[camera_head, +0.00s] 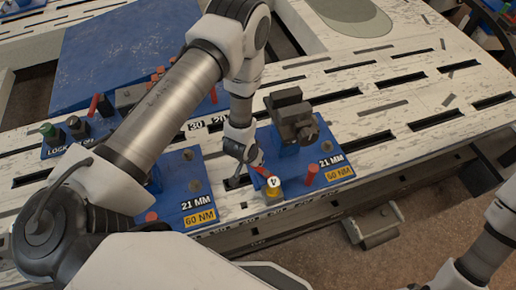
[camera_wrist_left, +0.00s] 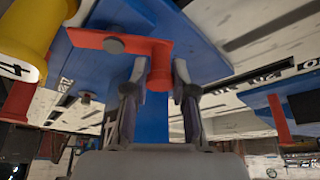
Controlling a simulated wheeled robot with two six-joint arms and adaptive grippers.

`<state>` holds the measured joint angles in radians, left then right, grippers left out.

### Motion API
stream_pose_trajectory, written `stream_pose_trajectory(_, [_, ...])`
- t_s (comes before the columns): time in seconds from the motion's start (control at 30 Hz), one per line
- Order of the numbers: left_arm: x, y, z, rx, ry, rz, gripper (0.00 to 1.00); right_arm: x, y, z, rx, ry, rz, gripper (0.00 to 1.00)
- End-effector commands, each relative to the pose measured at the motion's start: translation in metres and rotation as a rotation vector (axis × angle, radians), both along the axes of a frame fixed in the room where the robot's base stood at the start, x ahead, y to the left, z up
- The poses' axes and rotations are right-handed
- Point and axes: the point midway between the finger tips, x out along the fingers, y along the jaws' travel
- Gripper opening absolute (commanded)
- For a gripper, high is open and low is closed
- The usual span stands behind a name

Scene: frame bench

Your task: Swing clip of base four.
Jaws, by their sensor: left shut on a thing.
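Base four is the blue plate (camera_head: 322,150) at the bench's near edge, with a round white "4" label (camera_head: 273,182) on a yellow post (camera_head: 273,193). The post also shows at the left of the left wrist view (camera_wrist_left: 28,30). Its red clip (camera_wrist_left: 115,42) is a flat bar with a grey pivot head and a downturned red end. My left gripper (camera_wrist_left: 159,75) is shut on that end, one finger on each side. In the head view my left gripper (camera_head: 248,168) is just left of the yellow post and hides most of the clip. My right gripper is out of view.
A dark clamp block (camera_head: 291,115) stands at the back of base four, and a red peg (camera_head: 311,174) at its front. A neighbouring blue base (camera_head: 180,180) lies left, partly behind my arm. The slotted bench top (camera_head: 400,85) is free to the right.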

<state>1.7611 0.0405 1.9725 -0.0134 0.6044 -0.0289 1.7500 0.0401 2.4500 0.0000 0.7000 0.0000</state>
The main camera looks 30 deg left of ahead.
Motion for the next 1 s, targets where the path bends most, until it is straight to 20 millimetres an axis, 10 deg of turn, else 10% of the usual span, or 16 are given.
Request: stream_pose_trajectory(1.0, [-0.036,-0.009,0.0,-0.001,0.0,0.799,0.0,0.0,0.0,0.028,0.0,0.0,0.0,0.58])
